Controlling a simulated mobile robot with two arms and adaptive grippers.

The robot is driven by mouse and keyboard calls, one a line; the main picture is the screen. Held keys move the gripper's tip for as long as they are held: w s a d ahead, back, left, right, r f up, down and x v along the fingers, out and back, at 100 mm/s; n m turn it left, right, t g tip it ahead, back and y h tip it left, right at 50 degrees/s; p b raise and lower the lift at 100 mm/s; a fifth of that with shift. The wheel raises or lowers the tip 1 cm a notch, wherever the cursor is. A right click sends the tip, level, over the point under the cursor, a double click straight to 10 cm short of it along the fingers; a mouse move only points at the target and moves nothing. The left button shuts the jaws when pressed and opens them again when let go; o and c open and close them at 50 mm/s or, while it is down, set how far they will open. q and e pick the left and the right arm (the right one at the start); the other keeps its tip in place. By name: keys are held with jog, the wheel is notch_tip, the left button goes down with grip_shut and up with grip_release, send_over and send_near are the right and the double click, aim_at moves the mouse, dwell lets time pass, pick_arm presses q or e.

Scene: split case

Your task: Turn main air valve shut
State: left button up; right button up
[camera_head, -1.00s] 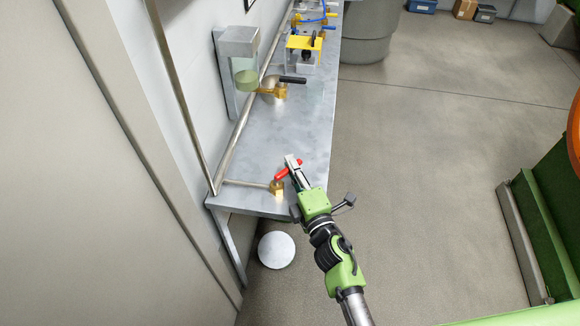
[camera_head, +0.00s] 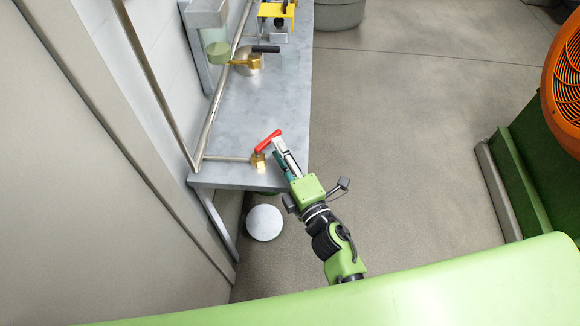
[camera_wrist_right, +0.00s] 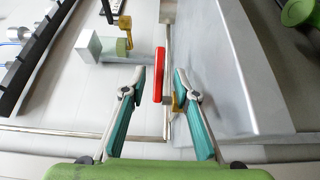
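The valve with the red lever handle (camera_head: 268,140) and brass body (camera_head: 259,163) sits at the near end of the grey metal shelf. The handle slants up and right from the body. My right gripper (camera_head: 279,146) is right beside the handle in the head view. In the right wrist view, my right gripper (camera_wrist_right: 160,75) is open, its fingers spread to either side of the red handle (camera_wrist_right: 158,75). I cannot tell whether a finger touches it. The brass body shows partly behind the right finger. My left gripper is not in view.
The grey shelf (camera_head: 240,115) runs along the wall, with a pipe (camera_head: 228,158) leading to the valve. Farther along is a brass valve with a black handle (camera_head: 265,49). A white disc (camera_head: 264,222) is below the shelf end. Open floor (camera_head: 400,130) lies right.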

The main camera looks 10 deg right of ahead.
jog(key=v, duration=0.6)
jog(key=shift+s+d, duration=0.15)
jog(key=shift+s, duration=0.15)
jog(key=shift+c, duration=0.4)
